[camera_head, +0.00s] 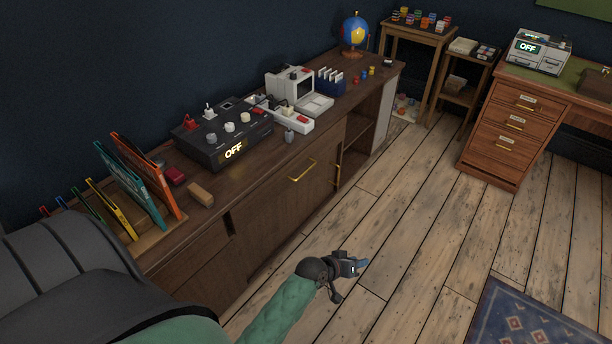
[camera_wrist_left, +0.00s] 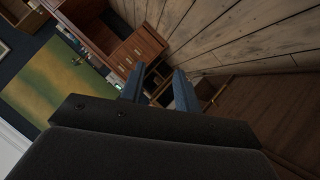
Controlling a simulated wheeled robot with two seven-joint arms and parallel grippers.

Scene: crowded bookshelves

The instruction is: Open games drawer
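The long wooden cabinet (camera_head: 255,225) on the left has a drawer front with a gold handle (camera_head: 302,171), and a second upright gold handle (camera_head: 338,168) to its right. The desk at the right has a stack of labelled drawers (camera_head: 508,130) with gold handles, all shut. I cannot read which drawer is labelled games. My left gripper (camera_head: 352,268) is above the floor in front of the cabinet, apart from the handles. In the left wrist view its two fingers (camera_wrist_left: 160,90) stand apart with nothing between them. My right gripper is not in view.
The cabinet top holds a black control box (camera_head: 222,135) reading OFF, an old computer (camera_head: 298,90), a globe (camera_head: 355,32) and a rack of colored boards (camera_head: 145,180). A blue rug (camera_head: 530,320) lies at lower right. The wooden floor (camera_head: 430,220) between cabinet and desk is clear.

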